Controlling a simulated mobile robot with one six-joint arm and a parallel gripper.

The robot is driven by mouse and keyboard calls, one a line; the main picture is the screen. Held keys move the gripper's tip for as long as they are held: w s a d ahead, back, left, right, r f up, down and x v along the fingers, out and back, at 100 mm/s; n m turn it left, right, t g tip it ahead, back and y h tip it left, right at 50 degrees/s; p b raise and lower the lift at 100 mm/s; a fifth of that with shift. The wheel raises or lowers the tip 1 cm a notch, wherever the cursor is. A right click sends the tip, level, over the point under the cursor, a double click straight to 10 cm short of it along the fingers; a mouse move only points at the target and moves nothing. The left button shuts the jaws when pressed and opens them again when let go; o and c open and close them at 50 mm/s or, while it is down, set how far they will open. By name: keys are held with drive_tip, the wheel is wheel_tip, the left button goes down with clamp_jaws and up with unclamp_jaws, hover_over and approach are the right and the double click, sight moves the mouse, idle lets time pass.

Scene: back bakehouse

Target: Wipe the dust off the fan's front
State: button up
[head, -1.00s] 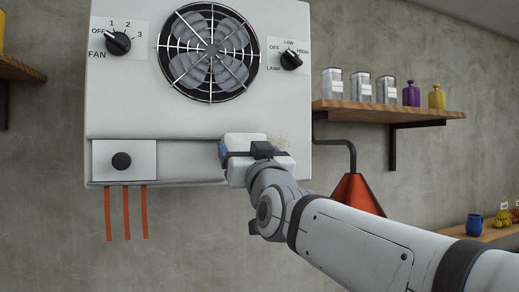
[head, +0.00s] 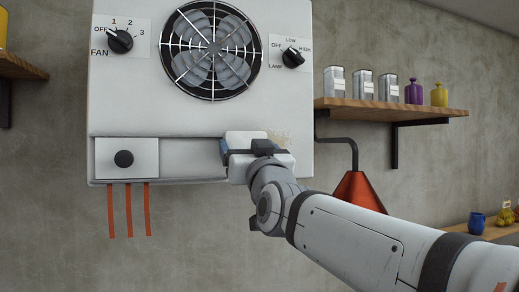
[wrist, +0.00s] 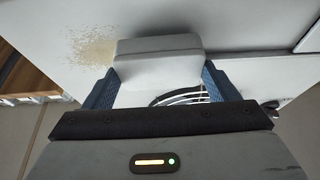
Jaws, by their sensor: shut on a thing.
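The fan unit's white front (head: 205,115) hangs on the wall, with a round fan grille (head: 211,50) high on it. A patch of tan dust specks (head: 280,137) shows near its lower right edge. The dust patch (wrist: 90,50) is at the upper left in the wrist view. My gripper (head: 257,150) is at the lower right of the front, just beside the dust. It is shut on a pale rounded block (wrist: 160,50), held between its blue fingers. I cannot tell whether the block touches the front.
A FAN knob (head: 120,41) and a LAMP knob (head: 292,57) flank the grille. A small panel with a black knob (head: 124,158) sits at lower left. A copper lamp shade (head: 358,190) hangs right, near my arm. A shelf (head: 400,112) holds jars and bottles.

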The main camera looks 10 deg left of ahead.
drive_tip(key=shift+w+a, duration=0.3)
drive_tip(key=shift+w, duration=0.15)
drive_tip(key=shift+d, duration=0.1)
drive_tip(key=w+d, duration=0.1)
drive_tip(key=d, duration=0.1)
drive_tip(key=w+d, duration=0.2)
drive_tip(key=w+d+b, duration=0.1)
drive_tip(key=d, duration=0.1)
drive_tip(key=shift+w+d+r, duration=0.2)
drive_tip(key=shift+d, duration=0.2)
drive_tip(key=shift+w+d+f+p, duration=0.1)
drive_tip(key=shift+w+d+p, duration=0.2)
drive_tip(key=shift+d+p, duration=0.15)
drive_tip(key=shift+w+d+f+p, duration=0.1)
drive_tip(key=shift+w+d+p, duration=0.25)
drive_tip(key=shift+d, duration=0.2)
